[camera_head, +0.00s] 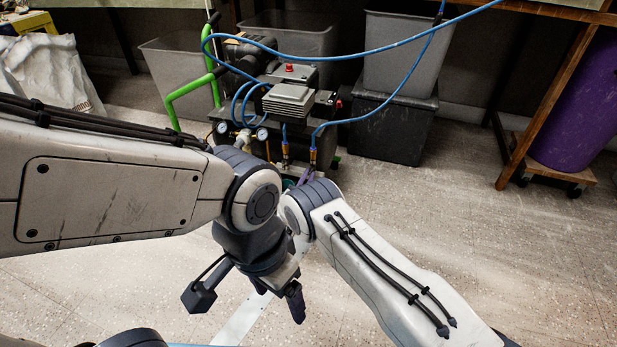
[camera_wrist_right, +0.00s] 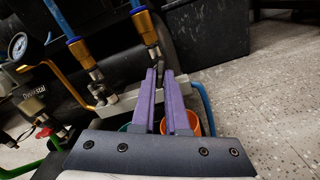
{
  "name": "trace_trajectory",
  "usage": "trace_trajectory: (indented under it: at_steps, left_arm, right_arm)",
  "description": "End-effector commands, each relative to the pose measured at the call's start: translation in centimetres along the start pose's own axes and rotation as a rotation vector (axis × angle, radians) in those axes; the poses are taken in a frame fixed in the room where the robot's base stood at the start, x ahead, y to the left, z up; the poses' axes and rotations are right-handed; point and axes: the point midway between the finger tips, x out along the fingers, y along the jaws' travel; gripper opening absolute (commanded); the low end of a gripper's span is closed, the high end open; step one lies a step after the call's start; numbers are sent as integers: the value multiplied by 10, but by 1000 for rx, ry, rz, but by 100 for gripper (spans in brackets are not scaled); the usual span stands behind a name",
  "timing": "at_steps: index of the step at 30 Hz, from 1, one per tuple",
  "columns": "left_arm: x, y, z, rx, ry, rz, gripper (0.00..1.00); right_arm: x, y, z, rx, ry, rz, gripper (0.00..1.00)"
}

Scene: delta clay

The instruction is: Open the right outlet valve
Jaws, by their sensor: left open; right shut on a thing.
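The right outlet valve (camera_wrist_right: 155,64) sits below a brass hose fitting (camera_wrist_right: 147,32) in the right wrist view. That fitting also shows at the compressor's front in the head view (camera_head: 313,157). My right gripper (camera_wrist_right: 160,73) has purple fingers, shut on the right outlet valve at their tips; the fingers hide much of the contact, and I cannot tell the handle's angle. In the head view, my right gripper (camera_head: 306,176) is mostly hidden behind its wrist. The left outlet fitting (camera_wrist_right: 78,50) stands beside it. My left gripper (camera_head: 247,301) is open and empty, low over the floor.
The compressor (camera_head: 292,97) has a green handle (camera_head: 187,88), gauges (camera_head: 262,134) and looping blue hoses (camera_head: 360,52). Grey bins (camera_head: 407,50) stand behind. A purple cylinder (camera_head: 580,105) on a wheeled wooden base is at the right. The floor (camera_head: 530,250) at right is clear.

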Motion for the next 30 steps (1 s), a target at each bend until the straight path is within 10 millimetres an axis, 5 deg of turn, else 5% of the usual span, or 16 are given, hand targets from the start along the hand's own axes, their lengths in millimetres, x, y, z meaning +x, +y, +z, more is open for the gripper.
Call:
trace_trajectory:
  at_steps: [12, 23, 24, 26, 30]
  left_arm:
    - [-4, 0, 0, 0, 0, 0, 80]
    - [-4, 0, 0, 0, 0, 0, 80]
    - [-4, 0, 0, 0, 0, 0, 80]
    - [-4, 0, 0, 0, 0, 0, 80]
    - [-4, 0, 0, 0, 0, 0, 80]
  right_arm:
    - [-1, -2, -1, -423, 1, 0, 0]
    - [-1, -2, -1, -458, 2, -1, 0]
    - [-1, -2, -1, -458, 2, -1, 19]
    - [-1, -2, -1, -458, 2, 0, 42]
    - [-1, -1, -1, -456, 1, 0, 42]
